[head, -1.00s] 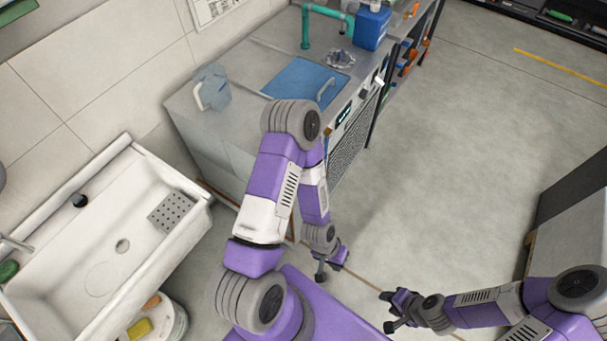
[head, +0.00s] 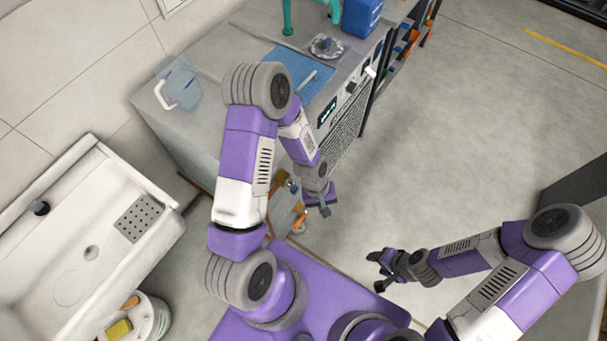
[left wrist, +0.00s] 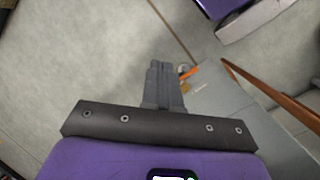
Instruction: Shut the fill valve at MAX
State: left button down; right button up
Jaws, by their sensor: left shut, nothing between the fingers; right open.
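The steel ink unit (head: 225,110) stands at the upper left of the head view, with a blue lid (head: 297,72) and a clear jug (head: 178,85) on top. A small orange part (head: 300,221) shows low by its near end, below brassy fittings (head: 281,178). An orange part (left wrist: 188,72) also shows just past the fingertips in the left wrist view. I cannot tell whether it is the fill valve, and no MAX mark is readable. My left gripper (head: 325,205) is shut and empty, close to these parts. My right gripper (head: 380,270) is open and empty over the floor.
A white sink (head: 65,270) stands at left, with a white bucket (head: 150,318) below it. A teal pipe (head: 288,18) and a blue container (head: 361,16) stand at the unit's far end. The floor (head: 460,150) to the right is clear.

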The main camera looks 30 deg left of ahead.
aim_at(294, 188)
pick_arm(q)
jog(key=w+a+r+n+g+y+b, duration=0.1)
jog(key=w+a+r+n+y+b, duration=0.1)
jog(key=w+a+r+n, duration=0.3)
jog(key=w+a+r+n+g+y+b, duration=0.1)
jog(key=w+a+r+n+y+b, duration=0.1)
jog(key=a+r+n, duration=0.45)
notch_tip(294, 188, down, 8)
jog(key=s+m+b, duration=0.1)
jog(key=s+b, duration=0.1)
jog(key=b, duration=0.1)
jog(key=shift+s+d+g, duration=0.3)
jog(key=shift+s+d, duration=0.1)
pick_arm(e)
notch_tip(294, 188, down, 8)
jog(key=shift+s+r, duration=0.15)
pick_arm(q)
jog(key=shift+r, duration=0.15)
pick_arm(e)
jog(key=shift+r, duration=0.1)
